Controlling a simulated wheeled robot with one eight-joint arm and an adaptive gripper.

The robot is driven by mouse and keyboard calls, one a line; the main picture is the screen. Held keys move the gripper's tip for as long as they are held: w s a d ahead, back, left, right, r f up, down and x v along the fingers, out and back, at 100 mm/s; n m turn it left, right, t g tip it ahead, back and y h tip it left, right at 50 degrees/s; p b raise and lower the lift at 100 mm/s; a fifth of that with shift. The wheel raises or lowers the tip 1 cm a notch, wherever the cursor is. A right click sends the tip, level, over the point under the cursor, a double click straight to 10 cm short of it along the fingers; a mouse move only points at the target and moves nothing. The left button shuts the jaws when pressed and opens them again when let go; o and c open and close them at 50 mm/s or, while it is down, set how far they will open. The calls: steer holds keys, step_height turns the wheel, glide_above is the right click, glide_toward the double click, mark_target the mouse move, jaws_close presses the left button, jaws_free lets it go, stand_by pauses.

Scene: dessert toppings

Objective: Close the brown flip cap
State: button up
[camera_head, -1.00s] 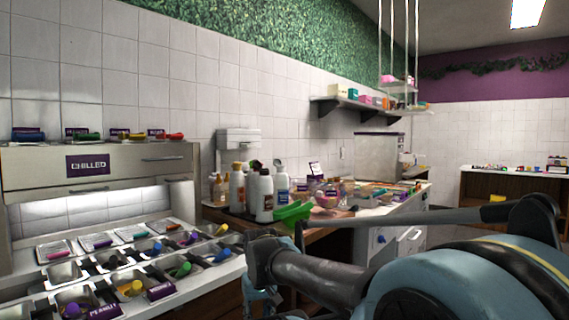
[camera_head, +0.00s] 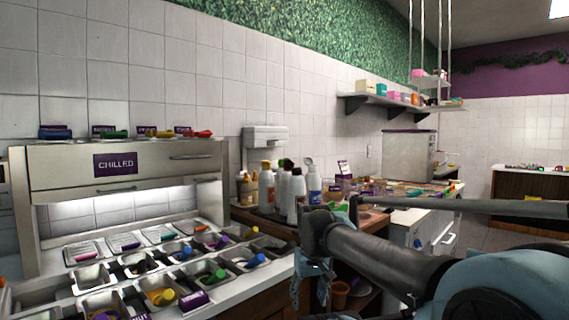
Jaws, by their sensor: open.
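Several sauce bottles stand in a tight group on the brown counter beyond my gripper. A white bottle with an orange-brown top (camera_head: 266,188) is near the left of the group. A white bottle with a dark top (camera_head: 285,186) is beside it. A white bottle with a blue label and a raised pale top (camera_head: 314,183) is at the right. I cannot tell for certain which cap is the brown flip cap, or whether it is open. My gripper (camera_head: 311,284) is open, pointing down in front of the counter, lower and nearer than the bottles. I see nothing held in it.
A topping counter with metal bins and colored scoops (camera_head: 163,297) fills the lower left, under a "CHILLED" cabinet (camera_head: 70,162). A white dispenser (camera_head: 265,138) hangs on the wall behind the bottles. A green item (camera_head: 338,208) lies right of them, partly hidden by my arm.

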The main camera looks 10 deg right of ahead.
steer(key=w+r+n, duration=0.1)
steer(key=w+r, duration=0.7)
steer(key=r, duration=0.4)
steer(key=w+r+n+g, duration=0.1)
steer(key=w+r, duration=0.6)
steer(key=r, duration=0.4)
steer(key=w+r+n, duration=0.1)
steer(key=w+r, duration=0.7)
steer(key=r, duration=0.4)
steer(key=n+g, duration=0.1)
steer(key=n, duration=0.3)
glide_toward(286, 159)
steer(key=shift+w+f, duration=0.2)
steer(key=shift+f, duration=2.3)
steer(key=shift+w+f, duration=0.2)
steer(key=shift+f, duration=2.35)
steer(key=shift+c, duration=0.2)
steer(key=c, duration=1)
steer(key=shift+a, duration=0.15)
